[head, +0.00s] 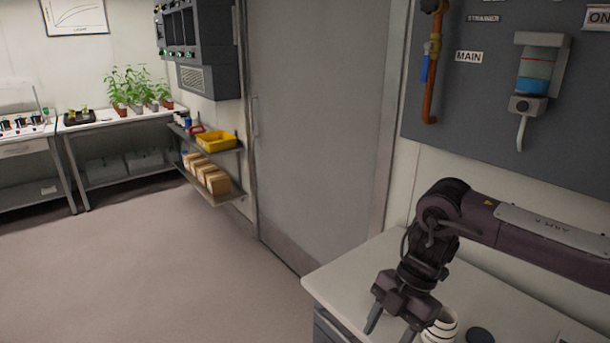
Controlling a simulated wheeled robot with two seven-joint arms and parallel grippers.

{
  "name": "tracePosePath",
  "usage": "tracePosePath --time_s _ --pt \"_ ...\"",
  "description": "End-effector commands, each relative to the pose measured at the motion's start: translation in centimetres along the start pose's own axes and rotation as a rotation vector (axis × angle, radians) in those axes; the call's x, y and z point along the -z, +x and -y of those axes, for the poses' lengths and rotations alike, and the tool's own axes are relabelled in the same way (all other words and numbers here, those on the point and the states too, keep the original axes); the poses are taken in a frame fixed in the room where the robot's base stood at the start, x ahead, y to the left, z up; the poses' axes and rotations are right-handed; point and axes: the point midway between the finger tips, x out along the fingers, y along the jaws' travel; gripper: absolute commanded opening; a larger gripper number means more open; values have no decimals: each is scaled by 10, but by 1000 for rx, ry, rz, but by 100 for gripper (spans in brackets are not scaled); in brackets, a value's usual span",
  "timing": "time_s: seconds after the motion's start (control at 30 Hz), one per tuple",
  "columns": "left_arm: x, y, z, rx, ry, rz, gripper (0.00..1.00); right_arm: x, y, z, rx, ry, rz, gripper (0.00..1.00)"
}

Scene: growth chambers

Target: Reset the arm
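My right arm comes in from the right over a white counter (358,262). My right gripper (390,332) points down near the counter's front, with its two fingers spread apart and nothing visible between them. A white cup-like vessel with dark stripes (441,327) stands on the counter just right of the gripper, partly hidden by it. I cannot tell whether a finger touches it. My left gripper and arm are not in view.
A dark round disc (480,336) lies right of the striped vessel. A grey panel above the counter carries a dispenser (537,75) and a pipe with a blue-handled valve (431,62). A closed grey door (318,120) stands behind. The floor (150,270) at left is clear.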

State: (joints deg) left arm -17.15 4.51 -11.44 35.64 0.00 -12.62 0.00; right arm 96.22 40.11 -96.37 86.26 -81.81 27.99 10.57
Motion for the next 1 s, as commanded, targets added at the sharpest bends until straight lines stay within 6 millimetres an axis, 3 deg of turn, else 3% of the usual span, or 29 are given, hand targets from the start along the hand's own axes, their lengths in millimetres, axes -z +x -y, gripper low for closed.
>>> tracePosePath --time_s 0.27,0.57,0.7,0.8,0.9,1.0 --pt "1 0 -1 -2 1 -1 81 8 30 -33 -84 -26 -67 51" --pt "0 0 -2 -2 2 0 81 22 84 -92 -271 -14 -202 51" --pt "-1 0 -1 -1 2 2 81 23 125 -128 -423 72 -301 51" --pt "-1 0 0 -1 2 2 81 12 160 -150 -551 194 -366 51" --pt "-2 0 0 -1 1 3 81 -12 200 -157 -660 365 -405 51" --pt "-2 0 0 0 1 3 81 -46 250 -145 -745 574 -411 51"
